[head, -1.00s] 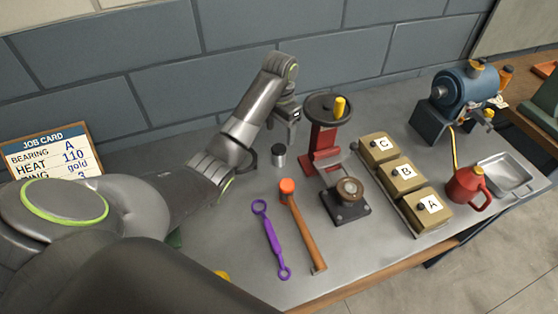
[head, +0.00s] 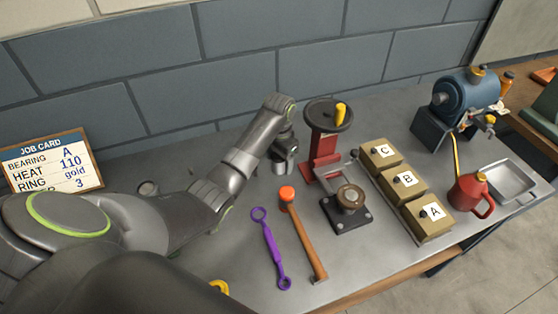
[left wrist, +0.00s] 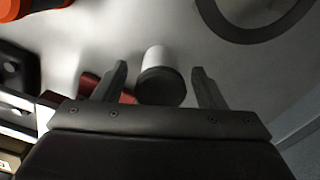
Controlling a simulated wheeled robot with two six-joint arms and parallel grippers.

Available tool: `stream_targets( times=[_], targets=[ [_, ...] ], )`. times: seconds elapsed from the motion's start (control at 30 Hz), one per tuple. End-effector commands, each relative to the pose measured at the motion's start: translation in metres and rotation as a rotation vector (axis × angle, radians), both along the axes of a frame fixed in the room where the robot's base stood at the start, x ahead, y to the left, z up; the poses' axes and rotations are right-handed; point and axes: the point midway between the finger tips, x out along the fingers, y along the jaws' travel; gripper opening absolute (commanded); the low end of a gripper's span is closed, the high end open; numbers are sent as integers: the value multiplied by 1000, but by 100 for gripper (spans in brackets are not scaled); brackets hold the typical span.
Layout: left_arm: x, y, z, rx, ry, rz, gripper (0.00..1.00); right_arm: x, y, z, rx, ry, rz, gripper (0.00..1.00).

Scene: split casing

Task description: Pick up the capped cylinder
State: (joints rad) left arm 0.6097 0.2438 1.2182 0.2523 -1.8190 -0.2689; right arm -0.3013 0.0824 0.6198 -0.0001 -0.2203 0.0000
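The capped cylinder (head: 280,168) is a small grey cylinder on the bench, left of the red press. In the left wrist view it has a pale body and a dark round cap (left wrist: 160,86), and lies between my two fingers with gaps on both sides. My left gripper (head: 285,154) is open above the cylinder, and hides part of it in the head view; its spread fingers (left wrist: 160,74) also show in the left wrist view. My right gripper is not in view.
The red press (head: 323,150) with a dark handwheel stands close right of the gripper. An orange-headed hammer (head: 305,235), a purple wrench (head: 270,248) and a black-based fixture (head: 348,210) lie nearer. Lettered boxes (head: 404,186) stand further right. Bench between hammer and fixture is clear.

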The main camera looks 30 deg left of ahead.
Motion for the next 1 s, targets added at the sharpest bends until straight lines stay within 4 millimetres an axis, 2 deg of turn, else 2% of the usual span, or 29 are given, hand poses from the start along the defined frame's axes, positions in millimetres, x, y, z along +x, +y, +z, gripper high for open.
stream_targets(
  times=[0.03, 0.3, 0.4, 0.77, 0.87, 1.0],
  targets=[
    [0, 0, 0, 0, 0, 0, 59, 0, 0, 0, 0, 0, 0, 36],
    [0, 0, 0, 0, 0, 0, 24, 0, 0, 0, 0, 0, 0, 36],
    [0, 0, 1, 0, -1, 0, 14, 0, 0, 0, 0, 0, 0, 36],
    [1, 1, 7, 0, -2, 0, 14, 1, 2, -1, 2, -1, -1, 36],
    [1, 1, 17, 1, -4, -1, 14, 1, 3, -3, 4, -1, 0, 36],
    [2, 0, 43, 1, -9, 0, 14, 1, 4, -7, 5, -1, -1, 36]
  ],
)
